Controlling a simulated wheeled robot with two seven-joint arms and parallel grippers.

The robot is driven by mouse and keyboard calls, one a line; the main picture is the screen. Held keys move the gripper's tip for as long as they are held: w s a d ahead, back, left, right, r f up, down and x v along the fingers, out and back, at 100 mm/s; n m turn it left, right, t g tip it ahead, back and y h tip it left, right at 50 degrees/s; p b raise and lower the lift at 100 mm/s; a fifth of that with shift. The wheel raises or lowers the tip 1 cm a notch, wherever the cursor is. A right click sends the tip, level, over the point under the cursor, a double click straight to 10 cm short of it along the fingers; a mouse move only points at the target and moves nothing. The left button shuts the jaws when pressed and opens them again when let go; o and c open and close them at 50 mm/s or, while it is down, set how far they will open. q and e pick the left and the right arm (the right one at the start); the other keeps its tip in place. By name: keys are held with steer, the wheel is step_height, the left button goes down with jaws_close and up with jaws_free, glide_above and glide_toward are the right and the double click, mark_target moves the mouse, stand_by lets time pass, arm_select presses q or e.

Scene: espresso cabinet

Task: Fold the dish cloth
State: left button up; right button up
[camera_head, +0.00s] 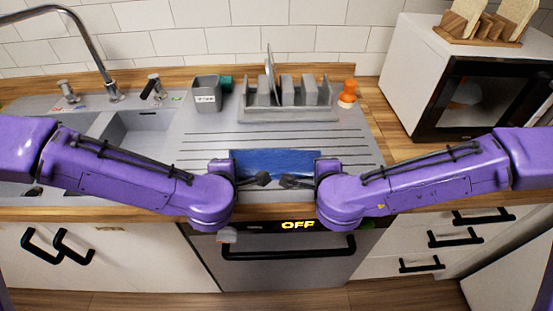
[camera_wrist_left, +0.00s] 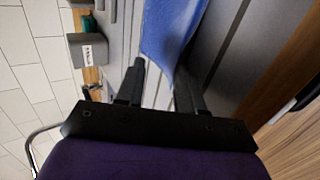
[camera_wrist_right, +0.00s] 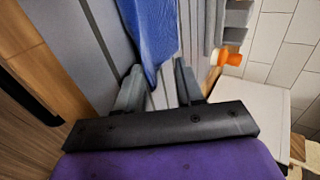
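The blue dish cloth (camera_head: 275,162) lies as a wide, short strip on the grey ribbed drainboard (camera_head: 210,147). Its near edge is partly hidden by my grippers. My left gripper (camera_head: 262,180) is at the cloth's near left side, and my right gripper (camera_head: 287,181) is at its near right side. In the left wrist view the fingers (camera_wrist_left: 160,80) are spread, with the cloth (camera_wrist_left: 170,30) just ahead of them. In the right wrist view the fingers (camera_wrist_right: 156,82) are also spread, and a corner of the cloth (camera_wrist_right: 152,40) reaches between them. I cannot tell whether either gripper touches the cloth.
A dish rack (camera_head: 288,112) stands behind the cloth, with a grey cup (camera_head: 207,97) to its left and an orange-topped bottle (camera_head: 348,92) to its right. The sink (camera_head: 137,135) is at left. A microwave (camera_head: 470,95) stands at right. Ribbed surface is free around the cloth.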

arm_select(q)
steer(key=shift+o, duration=0.2)
arm_select(e)
steer(key=shift+o, duration=0.2)
arm_select(q)
steer(key=r, duration=0.1)
steer(key=s+r, duration=0.1)
steer(key=r, duration=0.1)
arm_select(e)
steer(key=r, duration=0.1)
steer(key=s+r, duration=0.1)
steer(key=r, duration=0.1)
arm_select(q)
steer(key=s+r, duration=0.5)
steer(key=r, duration=0.1)
arm_select(e)
steer(key=w+r+v, duration=0.1)
steer(key=v, duration=0.6)
steer(key=shift+s+r, duration=0.2)
steer(key=shift+r, duration=0.25)
steer(key=shift+w, duration=0.1)
steer(key=shift+d, duration=0.1)
